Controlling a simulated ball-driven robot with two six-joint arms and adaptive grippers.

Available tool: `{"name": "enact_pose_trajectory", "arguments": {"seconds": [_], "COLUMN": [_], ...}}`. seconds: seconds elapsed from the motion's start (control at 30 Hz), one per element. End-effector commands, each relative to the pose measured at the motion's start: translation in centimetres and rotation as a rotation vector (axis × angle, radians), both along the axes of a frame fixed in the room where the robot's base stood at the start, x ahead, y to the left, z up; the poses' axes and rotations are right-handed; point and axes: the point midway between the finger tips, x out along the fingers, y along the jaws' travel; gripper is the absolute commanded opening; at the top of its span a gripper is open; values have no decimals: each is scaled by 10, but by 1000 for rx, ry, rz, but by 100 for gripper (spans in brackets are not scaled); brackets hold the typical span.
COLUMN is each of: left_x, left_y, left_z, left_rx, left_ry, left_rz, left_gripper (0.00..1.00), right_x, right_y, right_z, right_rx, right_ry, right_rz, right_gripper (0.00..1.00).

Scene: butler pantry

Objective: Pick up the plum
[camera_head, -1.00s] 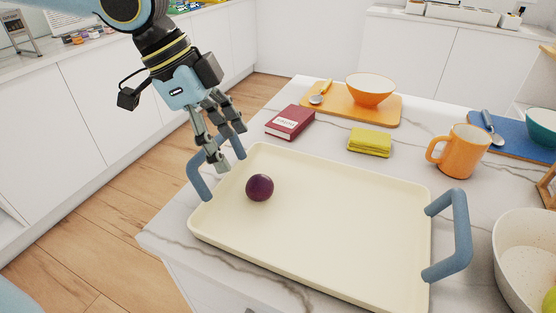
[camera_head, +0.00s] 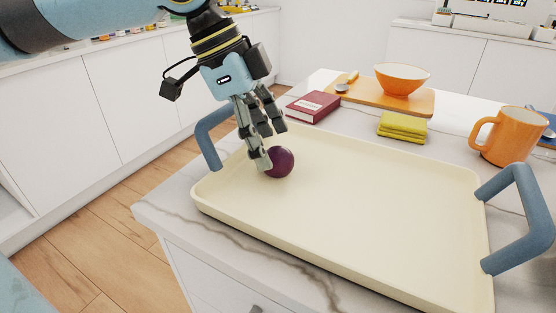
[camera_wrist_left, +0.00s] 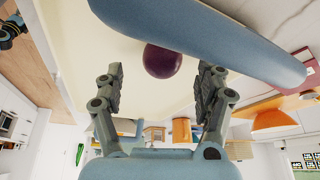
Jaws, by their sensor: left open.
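The dark purple plum (camera_head: 280,162) rests on the cream tray (camera_head: 365,215), near its left end. My left gripper (camera_head: 270,148) is open, pointing down over the tray at the plum. One finger overlaps the plum's left edge in the head view; I cannot tell if it touches. In the left wrist view the plum (camera_wrist_left: 163,62) shows between the two spread fingers of my left gripper (camera_wrist_left: 164,76), a little beyond their tips. A blue-grey tray handle (camera_wrist_left: 205,38) hides part of the plum there. My right gripper is not in view.
Blue-grey handles (camera_head: 208,138) rise at both tray ends, the left one close beside my gripper. Behind the tray are a red book (camera_head: 313,107), yellow cloth (camera_head: 402,127), orange bowl (camera_head: 402,80) on a board and orange mug (camera_head: 503,137). The tray's middle and right are clear.

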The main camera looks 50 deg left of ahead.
Motion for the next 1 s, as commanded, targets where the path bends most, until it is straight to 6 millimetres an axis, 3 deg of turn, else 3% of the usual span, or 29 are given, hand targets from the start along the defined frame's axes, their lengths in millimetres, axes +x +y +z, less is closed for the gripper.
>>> {"name": "enact_pose_trajectory", "arguments": {"seconds": [0.03, 0.23, 0.6, 1.0], "left_x": [4, 11, 12, 12], "left_y": [-2, -7, -9, -9], "left_z": [-10, -28, -32, -32], "left_rx": [-8, -4, 1, 1], "left_ry": [-3, -1, 1, 1], "left_rz": [4, 1, 1, 1], "left_gripper": [72, 72, 71, 19], "right_x": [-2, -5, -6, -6], "right_y": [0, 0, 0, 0], "right_z": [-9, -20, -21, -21], "right_rx": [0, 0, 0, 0], "right_ry": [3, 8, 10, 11], "right_rz": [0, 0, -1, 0], "right_gripper": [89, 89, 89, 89]}}
